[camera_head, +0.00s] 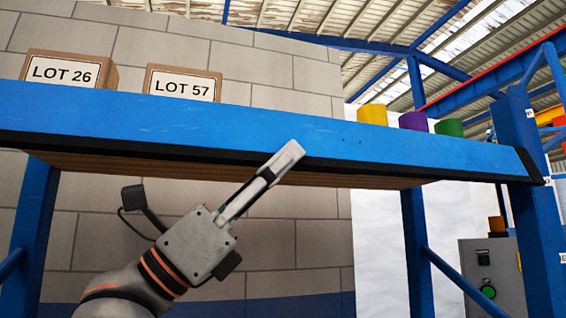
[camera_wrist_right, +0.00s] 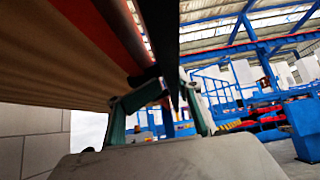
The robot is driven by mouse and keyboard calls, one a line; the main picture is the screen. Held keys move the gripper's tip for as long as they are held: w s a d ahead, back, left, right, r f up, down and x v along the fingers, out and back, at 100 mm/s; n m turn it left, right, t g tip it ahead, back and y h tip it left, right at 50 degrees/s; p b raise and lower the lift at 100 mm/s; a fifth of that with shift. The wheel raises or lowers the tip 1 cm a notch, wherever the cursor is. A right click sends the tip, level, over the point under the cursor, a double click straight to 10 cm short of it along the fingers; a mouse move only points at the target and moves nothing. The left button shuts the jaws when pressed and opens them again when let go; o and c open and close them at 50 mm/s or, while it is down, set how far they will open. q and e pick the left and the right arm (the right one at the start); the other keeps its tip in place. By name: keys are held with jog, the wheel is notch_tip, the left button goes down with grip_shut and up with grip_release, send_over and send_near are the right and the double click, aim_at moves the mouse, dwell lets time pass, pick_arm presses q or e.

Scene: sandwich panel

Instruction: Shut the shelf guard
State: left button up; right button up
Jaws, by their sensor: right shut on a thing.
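The shelf guard looks to be the long blue panel (camera_head: 200,120) with a black lower edge, running across the front of the shelf in the head view. My right gripper (camera_head: 285,160) reaches up from below to the black lower edge, near the panel's middle. In the right wrist view, the gripper (camera_wrist_right: 167,100) has its fingers on either side of a dark edge strip (camera_wrist_right: 163,35), shut on it. The fingertip contact is partly hidden. I cannot tell the guard's exact angle. My left gripper is not in view.
Boxes marked LOT 26 (camera_head: 62,72) and LOT 57 (camera_head: 183,84) stand above the panel, with yellow (camera_head: 372,115), purple (camera_head: 413,121) and green (camera_head: 449,127) containers to the right. Blue uprights (camera_head: 535,200) flank the shelf. A grey control box (camera_head: 490,270) stands at lower right.

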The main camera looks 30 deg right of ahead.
jog(key=shift+w+f+t, duration=0.2)
jog(key=shift+w+t, duration=0.1)
jog(key=shift+w, duration=0.1)
jog(key=shift+f+n, duration=0.1)
jog(key=shift+n, duration=0.2)
jog(key=shift+w, duration=0.1)
jog(key=v, duration=1.1)
jog(key=shift+s+a, duration=0.25)
jog(key=shift+a, duration=0.15)
jog(key=shift+f, duration=0.1)
